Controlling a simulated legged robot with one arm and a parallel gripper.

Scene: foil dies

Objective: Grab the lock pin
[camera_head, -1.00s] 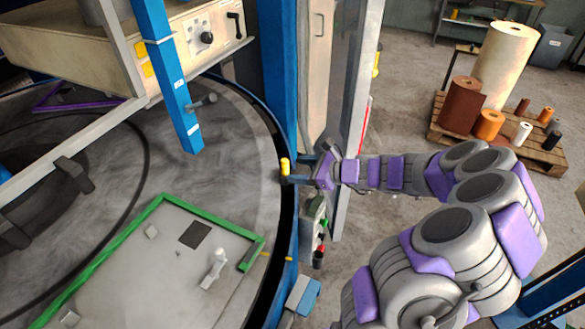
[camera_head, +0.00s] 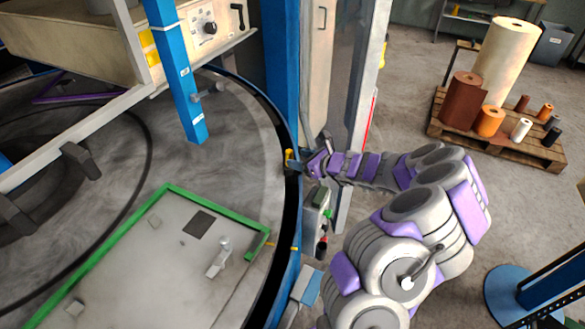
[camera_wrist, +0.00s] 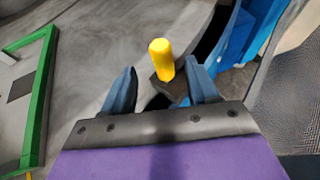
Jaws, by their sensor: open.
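The lock pin (camera_wrist: 161,60) has a yellow cylindrical handle on a dark base. In the wrist view it stands just beyond my gripper (camera_wrist: 160,82), nearer the right finger than the left. My gripper's two blue fingers are apart and nothing is held; I cannot tell whether the right finger touches the pin's base. In the head view the yellow pin (camera_head: 289,157) is at the rim of the round table, at the tip of my gripper (camera_head: 293,165). My fingers partly cover its lower part there.
The grey round table (camera_head: 240,150) fills the left, with a green-edged plate (camera_head: 150,260) on it. A blue post (camera_head: 180,85) hangs over it. A control box (camera_head: 316,212) stands below my gripper. A pallet (camera_head: 500,142) with rolls is at the far right.

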